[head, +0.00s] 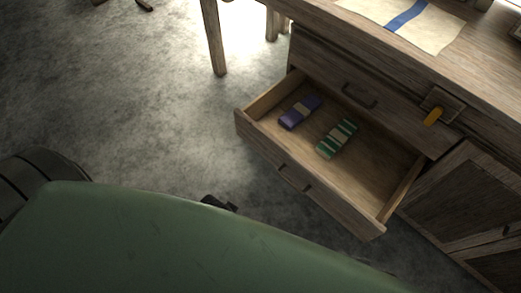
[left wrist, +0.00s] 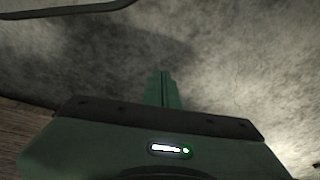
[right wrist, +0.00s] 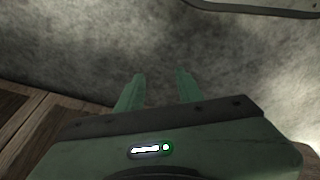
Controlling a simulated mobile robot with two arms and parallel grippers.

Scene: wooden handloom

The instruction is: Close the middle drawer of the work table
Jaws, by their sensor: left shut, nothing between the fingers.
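The middle drawer (head: 308,196) of the wooden work table (head: 481,63) is pulled well out, with a dark handle (head: 294,178) on its front. Inside it lie a purple bundle (head: 299,112) and a green-and-cream striped bundle (head: 337,138). My left gripper (left wrist: 162,75) is shut and empty, with floor behind its fingers in the left wrist view. My right gripper (right wrist: 160,75) is open and empty, its fingers apart over floor in the right wrist view. Neither gripper can be clearly made out in the head view, so their distance from the drawer cannot be told.
Above the open drawer is a closed drawer with a handle (head: 359,96). A cabinet door (head: 462,196) is at the right. A cloth with a blue stripe (head: 405,17) lies on top. Concrete floor (head: 150,120) is open to the left.

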